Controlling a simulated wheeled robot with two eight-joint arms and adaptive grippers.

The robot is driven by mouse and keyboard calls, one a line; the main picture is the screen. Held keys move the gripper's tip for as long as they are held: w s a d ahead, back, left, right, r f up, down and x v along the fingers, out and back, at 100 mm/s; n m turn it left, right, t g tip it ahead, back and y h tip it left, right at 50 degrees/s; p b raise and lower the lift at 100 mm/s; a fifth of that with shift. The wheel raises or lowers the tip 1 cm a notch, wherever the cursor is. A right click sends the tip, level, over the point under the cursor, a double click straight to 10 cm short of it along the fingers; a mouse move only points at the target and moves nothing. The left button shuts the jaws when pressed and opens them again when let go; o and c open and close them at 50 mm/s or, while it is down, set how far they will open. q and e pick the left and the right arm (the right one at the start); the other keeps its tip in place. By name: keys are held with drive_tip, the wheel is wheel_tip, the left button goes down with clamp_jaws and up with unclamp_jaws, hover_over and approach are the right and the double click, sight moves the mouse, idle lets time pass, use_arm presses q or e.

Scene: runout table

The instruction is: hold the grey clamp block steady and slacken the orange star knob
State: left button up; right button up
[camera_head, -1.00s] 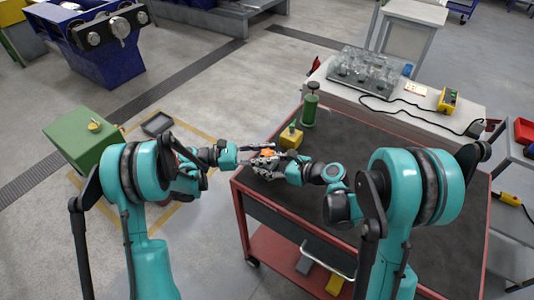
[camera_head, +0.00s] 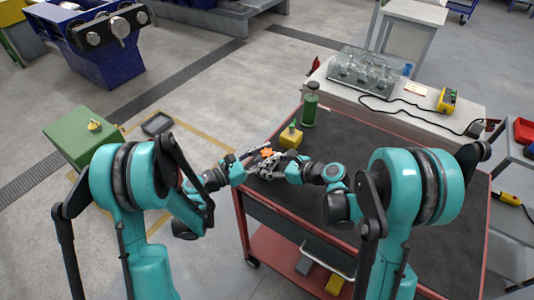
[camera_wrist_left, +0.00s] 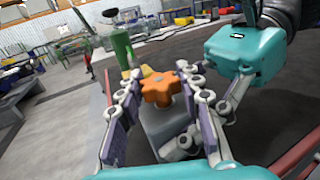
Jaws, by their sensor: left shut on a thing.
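The orange star knob (camera_wrist_left: 158,87) sits on top of the grey clamp block (camera_wrist_left: 160,127) in the left wrist view. The knob also shows as a small orange spot (camera_head: 267,153) in the head view, near the cart's left corner. My left gripper (camera_wrist_left: 155,88) has its fingers on both sides of the knob and is shut on it. In the head view my left gripper (camera_head: 262,158) comes in from the left. My right gripper (camera_head: 272,170) reaches the block from the right. Its finger links lie against or beside the block, and its fingertips are partly hidden.
The dark-topped red cart (camera_head: 380,185) carries a yellow container (camera_head: 291,138) and a green bottle (camera_head: 310,108) behind the grippers. A white bench (camera_head: 420,110) with a clear box (camera_head: 365,72) stands beyond. The cart top to the right is mostly clear.

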sight(267, 152)
use_arm(q)
drive_tip(key=shift+n+t+y, duration=0.3)
drive_tip(key=shift+t, duration=0.1)
drive_tip(key=o, duration=1.2)
drive_tip(key=shift+r, duration=0.1)
wheel_tip(267, 152, up, 10)
drive_tip(key=shift+f, duration=0.1)
